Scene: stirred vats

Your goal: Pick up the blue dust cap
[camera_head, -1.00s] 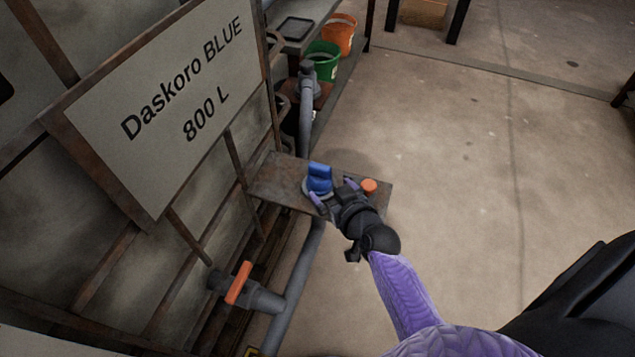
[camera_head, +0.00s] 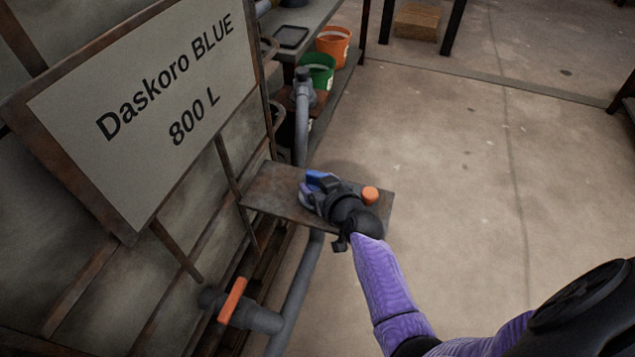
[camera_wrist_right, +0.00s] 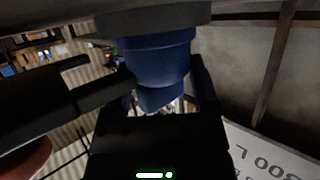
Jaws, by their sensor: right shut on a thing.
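The blue dust cap (camera_head: 318,178) is at the small rusty shelf (camera_head: 272,192) beside the vat in the head view. My right gripper (camera_head: 313,189) is shut on it, with its fingers on either side, and partly hides it. In the right wrist view the blue cap (camera_wrist_right: 157,65) fills the middle, between the dark fingers of the right gripper (camera_wrist_right: 160,92). I cannot tell whether the cap touches the shelf. My left gripper is not in view.
An orange cap (camera_head: 370,195) sits on the shelf just right of my gripper. A pipe valve with an orange handle (camera_head: 232,299) is below left. The vat sign (camera_head: 140,110) stands left. Green (camera_head: 318,71) and orange (camera_head: 333,43) buckets are behind. Floor to the right is clear.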

